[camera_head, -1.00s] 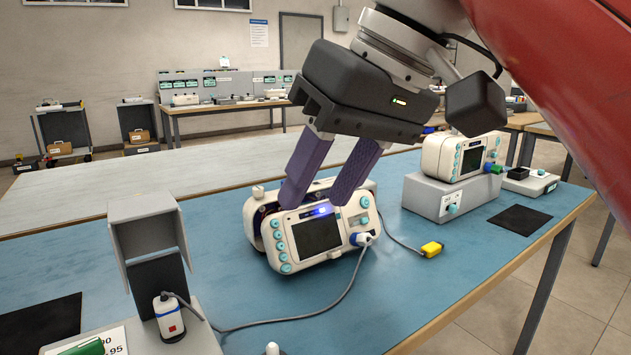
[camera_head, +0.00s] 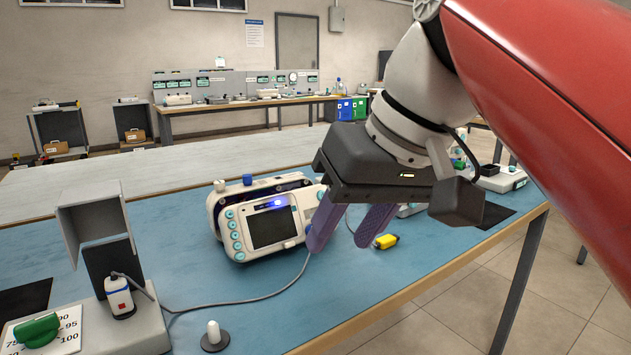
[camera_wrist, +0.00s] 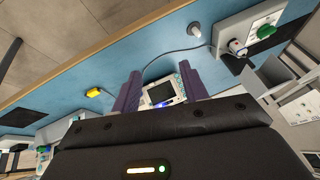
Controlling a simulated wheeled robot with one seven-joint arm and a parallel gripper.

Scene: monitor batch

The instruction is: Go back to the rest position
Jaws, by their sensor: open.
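My gripper (camera_head: 343,228) is open, with two purple fingers pointing down. In the head view it is in front of and beside the right end of a white monitor (camera_head: 262,222) with a dark screen and teal buttons. The monitor stands upright on the blue table and a blue light glows on it. The fingers hide its right end. In the wrist view the monitor (camera_wrist: 163,93) shows between the fingers (camera_wrist: 161,92). I see nothing held. I cannot tell from the pictures whether a finger touches the monitor.
A yellow connector (camera_head: 386,241) lies just right of the fingers. A grey stand (camera_head: 98,225) holds a white probe (camera_head: 119,297) at left; its cable crosses the table. A white peg (camera_head: 214,335) on a dark base is at the front. The second monitor at right is mostly hidden.

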